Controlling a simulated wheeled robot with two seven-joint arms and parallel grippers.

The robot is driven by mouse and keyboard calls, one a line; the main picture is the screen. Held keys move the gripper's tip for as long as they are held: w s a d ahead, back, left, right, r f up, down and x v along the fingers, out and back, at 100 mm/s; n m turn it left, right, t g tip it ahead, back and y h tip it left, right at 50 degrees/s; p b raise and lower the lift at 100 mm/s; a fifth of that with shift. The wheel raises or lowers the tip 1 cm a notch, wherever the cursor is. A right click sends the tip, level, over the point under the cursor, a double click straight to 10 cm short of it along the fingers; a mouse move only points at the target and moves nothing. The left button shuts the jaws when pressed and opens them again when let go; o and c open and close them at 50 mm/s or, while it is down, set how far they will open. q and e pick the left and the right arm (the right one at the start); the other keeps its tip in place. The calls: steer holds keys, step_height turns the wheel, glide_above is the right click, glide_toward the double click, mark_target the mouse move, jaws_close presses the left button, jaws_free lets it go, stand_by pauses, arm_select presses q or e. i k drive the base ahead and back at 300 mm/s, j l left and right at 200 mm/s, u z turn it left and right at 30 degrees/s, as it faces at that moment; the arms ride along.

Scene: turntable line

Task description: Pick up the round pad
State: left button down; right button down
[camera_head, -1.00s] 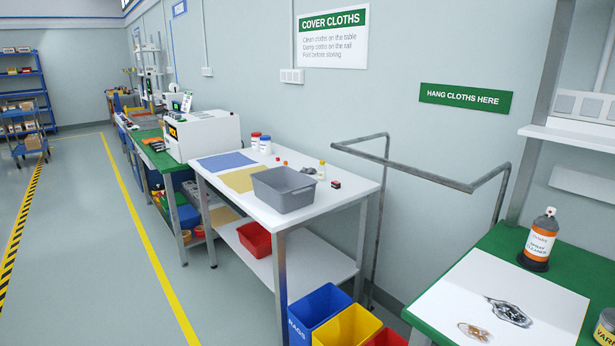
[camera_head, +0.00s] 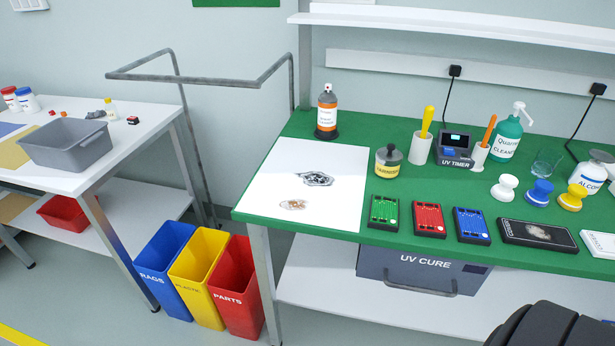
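Three round, knob-handled pads stand in a row on the right of the green bench: a white one (camera_head: 504,188), a blue one (camera_head: 540,192) and a yellow one (camera_head: 573,197). They stand upright, close together but apart, just behind a row of small flat boxes. I cannot tell from the picture which one the task calls the round pad. Neither of my grippers is in view.
Near the pads are a UV timer (camera_head: 455,148), a green cleaner bottle (camera_head: 507,137), a glass (camera_head: 546,162) and a white alcohol bottle (camera_head: 587,179). Flat boxes, including a black one (camera_head: 538,233), line the front. A white sheet (camera_head: 335,210) lies at left. A dark rounded shape shows bottom right.

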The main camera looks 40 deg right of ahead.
mark_target(571, 201)
steer(key=z, duration=2.85)
steer(key=u, duration=1.15)
steer(key=l+u, duration=0.1)
steer(key=l, duration=0.3)
steer(key=i+l+u, duration=0.15)
steer(key=l, duration=0.25)
